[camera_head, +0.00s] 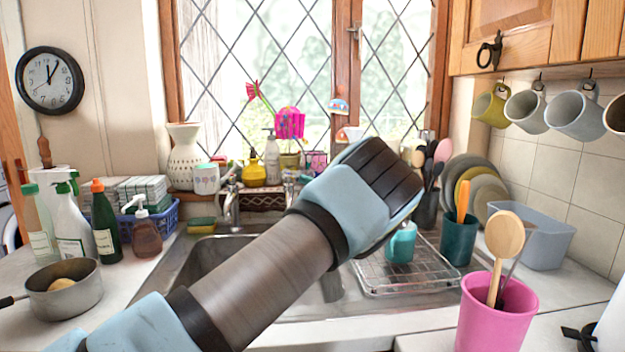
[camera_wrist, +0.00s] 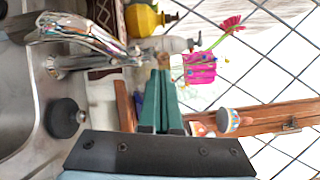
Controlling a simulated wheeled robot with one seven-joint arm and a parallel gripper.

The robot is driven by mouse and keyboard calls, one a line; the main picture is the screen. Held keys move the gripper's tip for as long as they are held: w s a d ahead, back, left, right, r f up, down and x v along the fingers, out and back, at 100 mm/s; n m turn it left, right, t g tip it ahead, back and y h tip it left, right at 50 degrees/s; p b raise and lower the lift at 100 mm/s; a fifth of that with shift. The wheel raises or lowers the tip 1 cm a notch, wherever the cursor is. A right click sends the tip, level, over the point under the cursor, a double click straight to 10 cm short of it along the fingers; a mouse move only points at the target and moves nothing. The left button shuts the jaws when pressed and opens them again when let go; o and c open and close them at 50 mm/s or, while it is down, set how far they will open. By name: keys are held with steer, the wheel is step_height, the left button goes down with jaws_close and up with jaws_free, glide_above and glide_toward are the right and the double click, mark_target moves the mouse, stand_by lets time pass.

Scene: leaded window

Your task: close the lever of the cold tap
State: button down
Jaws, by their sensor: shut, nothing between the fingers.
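The chrome tap (camera_head: 232,205) stands behind the sink, left of my arm in the head view. In the wrist view, which is turned sideways, its chrome body (camera_wrist: 82,33) is at the upper left. I cannot tell which part is the cold lever. My gripper (camera_wrist: 163,68) shows in the wrist view as two green fingers, shut together and empty. Their tips are right of the tap in that picture, near the sill items, and appear apart from the tap. In the head view my arm and hand hide the fingers and part of the sink back.
The sink (camera_head: 200,262) lies below my arm. A wire rack (camera_head: 415,275) with a teal mug (camera_head: 401,243) is on the right. A yellow bottle (camera_wrist: 143,20) and a pink flowerpot (camera_wrist: 199,69) are near the fingers. A dark round fitting (camera_wrist: 65,118) is by the sink.

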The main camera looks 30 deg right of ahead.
steer(key=shift+a+f, duration=0.1)
stand_by(0.3)
steer(key=a+b, duration=0.2)
steer(key=b, duration=0.7)
steer(key=shift+a, duration=0.4)
steer(key=shift+w+a, duration=0.1)
steer(key=shift+w, duration=0.05)
